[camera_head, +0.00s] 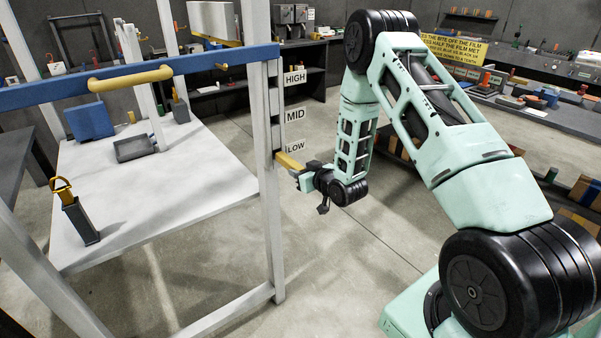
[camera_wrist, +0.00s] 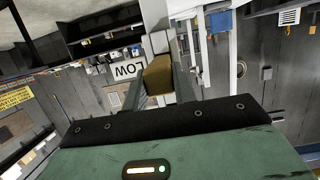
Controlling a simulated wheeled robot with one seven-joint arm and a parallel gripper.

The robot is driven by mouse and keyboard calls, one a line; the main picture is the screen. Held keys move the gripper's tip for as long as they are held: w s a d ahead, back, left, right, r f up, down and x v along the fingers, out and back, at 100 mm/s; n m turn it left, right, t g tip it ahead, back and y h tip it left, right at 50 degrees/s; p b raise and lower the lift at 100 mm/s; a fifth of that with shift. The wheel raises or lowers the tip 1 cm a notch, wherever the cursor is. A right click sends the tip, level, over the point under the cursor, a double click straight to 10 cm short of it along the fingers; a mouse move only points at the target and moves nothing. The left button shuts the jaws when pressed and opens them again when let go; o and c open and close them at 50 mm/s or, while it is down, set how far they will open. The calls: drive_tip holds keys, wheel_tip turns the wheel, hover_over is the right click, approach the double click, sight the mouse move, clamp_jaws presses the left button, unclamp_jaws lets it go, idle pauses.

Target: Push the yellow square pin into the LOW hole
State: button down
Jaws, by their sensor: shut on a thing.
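The yellow square pin (camera_head: 289,162) is held in my gripper (camera_head: 301,173), beside the white post at the LOW label (camera_head: 295,147). In the wrist view, the pin (camera_wrist: 158,78) lies between the two fingers of my gripper (camera_wrist: 160,92), and its far end points at the post (camera_wrist: 157,22). The far end meets or nearly meets the post at about LOW height. I cannot tell whether it is inside the hole, since the hole's opening is hidden. The MID label (camera_head: 296,115) and HIGH label (camera_head: 295,77) are above it on the same post.
A blue crossbar (camera_head: 140,75) with a yellow handle (camera_head: 131,77) spans the frame above a white table (camera_head: 140,195). On the table are a grey tray (camera_head: 134,148), a blue box (camera_head: 89,121) and a dark holder (camera_head: 80,222) with a yellow-handled item. The floor around my arm is clear.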

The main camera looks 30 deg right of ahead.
sight(290, 163)
drive_tip(key=shift+w+a+b, duration=0.1)
drive_tip(key=shift+w+b, duration=1.05)
drive_tip(key=shift+w, duration=1.85)
drive_tip(key=c, duration=1.1)
unclamp_jaws()
drive_tip(key=shift+o, duration=0.2)
drive_tip(key=shift+s, duration=0.1)
drive_tip(key=b+v, duration=0.4)
drive_tip(key=v, duration=1.3)
drive_tip(key=shift+s+b, duration=0.2)
drive_tip(key=shift+b, duration=0.2)
drive_tip(key=shift+a, duration=0.1)
